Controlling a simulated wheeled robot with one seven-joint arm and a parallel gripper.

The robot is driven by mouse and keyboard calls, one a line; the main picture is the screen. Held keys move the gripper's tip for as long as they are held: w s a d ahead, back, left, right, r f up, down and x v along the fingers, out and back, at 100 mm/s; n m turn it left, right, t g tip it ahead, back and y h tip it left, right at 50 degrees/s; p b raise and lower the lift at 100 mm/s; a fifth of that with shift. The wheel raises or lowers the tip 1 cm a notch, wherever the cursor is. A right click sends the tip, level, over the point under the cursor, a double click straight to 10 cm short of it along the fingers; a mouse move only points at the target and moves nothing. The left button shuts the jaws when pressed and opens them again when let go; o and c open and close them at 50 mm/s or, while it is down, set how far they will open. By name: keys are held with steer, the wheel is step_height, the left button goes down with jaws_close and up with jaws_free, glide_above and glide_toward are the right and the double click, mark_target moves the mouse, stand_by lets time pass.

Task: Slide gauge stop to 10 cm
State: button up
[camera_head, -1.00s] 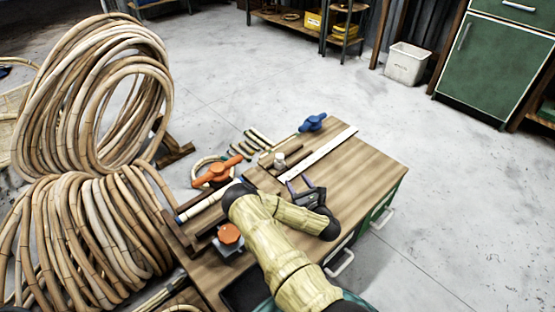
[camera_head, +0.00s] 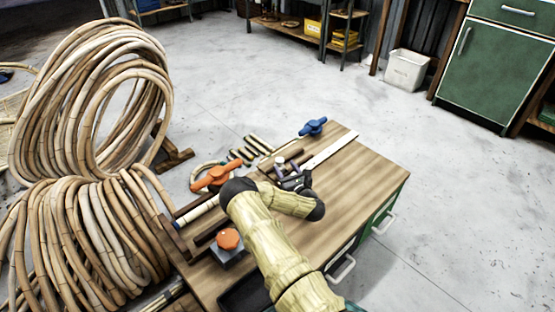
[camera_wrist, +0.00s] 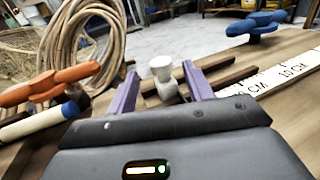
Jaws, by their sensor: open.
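The gauge stop (camera_wrist: 162,72) is a small white knob on a block, seen in the wrist view beside dark wooden rails. It also shows in the head view (camera_head: 280,161), just beyond my gripper. My gripper (camera_wrist: 160,82) is open, with one purple finger on each side of the stop in the wrist picture. I cannot tell whether either finger touches it. The white ruler (camera_head: 328,151) lies on the bench to the right of the stop. In the wrist view its 10 CM mark (camera_wrist: 294,71) is at the right, and another label nearer my gripper is partly hidden.
A blue clamp handle (camera_head: 312,127) stands at the far bench edge, and an orange handle (camera_head: 216,174) at the left. An orange knob (camera_head: 228,239) is near my arm. Rattan coils (camera_head: 85,100) crowd the left. The right of the bench top (camera_head: 365,185) is clear.

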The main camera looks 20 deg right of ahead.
steer(key=w, duration=0.2)
steer(key=w+b, duration=0.1)
steer(key=w, duration=0.2)
steer(key=w+b, duration=0.1)
steer(key=w, duration=0.1)
steer(key=shift+w+a, duration=0.3)
steer(key=shift+w, duration=0.05)
jaws_close()
